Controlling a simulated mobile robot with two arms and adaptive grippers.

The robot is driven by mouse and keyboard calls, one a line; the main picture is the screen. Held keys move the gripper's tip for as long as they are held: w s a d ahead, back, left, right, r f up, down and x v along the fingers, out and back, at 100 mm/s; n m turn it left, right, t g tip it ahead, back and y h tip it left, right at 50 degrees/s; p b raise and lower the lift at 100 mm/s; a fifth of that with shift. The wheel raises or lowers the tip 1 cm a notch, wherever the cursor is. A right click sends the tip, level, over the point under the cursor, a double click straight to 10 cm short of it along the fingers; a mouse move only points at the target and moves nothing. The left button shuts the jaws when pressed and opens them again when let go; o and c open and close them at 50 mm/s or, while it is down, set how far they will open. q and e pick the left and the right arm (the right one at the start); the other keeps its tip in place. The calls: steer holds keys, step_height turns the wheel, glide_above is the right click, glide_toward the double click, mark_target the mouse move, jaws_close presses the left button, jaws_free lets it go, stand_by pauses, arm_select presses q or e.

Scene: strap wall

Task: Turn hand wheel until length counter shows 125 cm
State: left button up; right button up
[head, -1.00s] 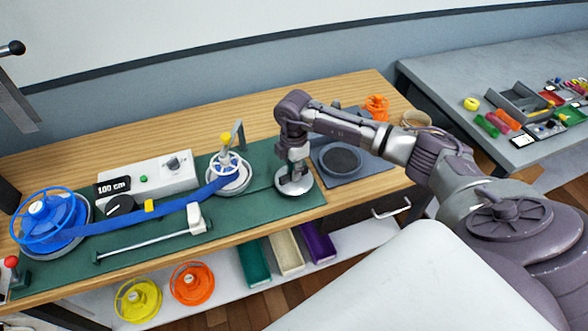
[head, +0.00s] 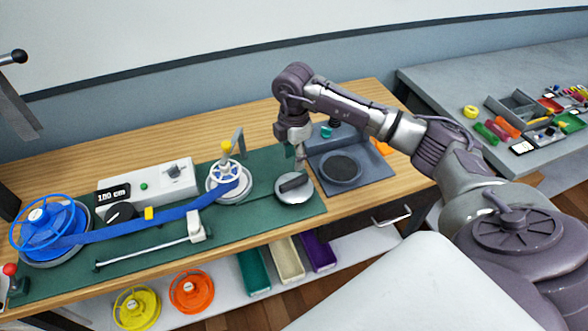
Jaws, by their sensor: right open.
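The length counter (head: 113,194) is a small black display on a white box at the left of the bench; it seems to read 100 cm, though the middle digit is blurred. A small white spoked hand wheel (head: 224,176) with a yellow knob (head: 226,147) stands on the green mat. A blue strap (head: 140,226) runs to it from the blue spool (head: 46,224). My right gripper (head: 301,162) is open, to the right of the hand wheel and apart from it, above a silver disc (head: 294,197) with a black bar. Its fingers are hard to make out. My left gripper is out of view.
A dark plate with a round pad (head: 341,169) lies right of the disc. A slide bar with a white block (head: 195,225) lies in front of the strap. Yellow (head: 137,308) and orange (head: 191,291) spools sit on the lower shelf. A side table holds small items.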

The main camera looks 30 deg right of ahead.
steer(key=shift+r, duration=1.75)
stand_by(0.9)
